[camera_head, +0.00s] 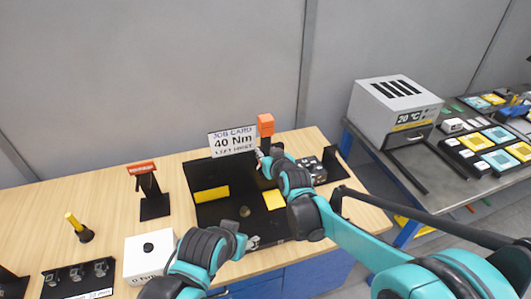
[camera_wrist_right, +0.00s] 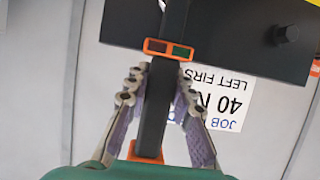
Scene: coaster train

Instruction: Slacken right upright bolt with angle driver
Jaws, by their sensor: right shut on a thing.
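The angle driver, a black bar with an orange block on top (camera_head: 265,125), stands upright at the back of the black board (camera_head: 222,213), right of the job card (camera_head: 233,141). My right gripper (camera_head: 261,158) is shut on its black shaft. In the right wrist view, the fingers (camera_wrist_right: 163,95) close on both sides of the shaft (camera_wrist_right: 155,115), below a small orange-framed red and green display (camera_wrist_right: 168,49). A dark panel with a round knob (camera_wrist_right: 287,33) shows there; I cannot tell whether it is the upright bolt. My left gripper (camera_head: 252,243) is at the board's front edge, its opening unclear.
A grey machine (camera_head: 395,108) stands on the right table.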

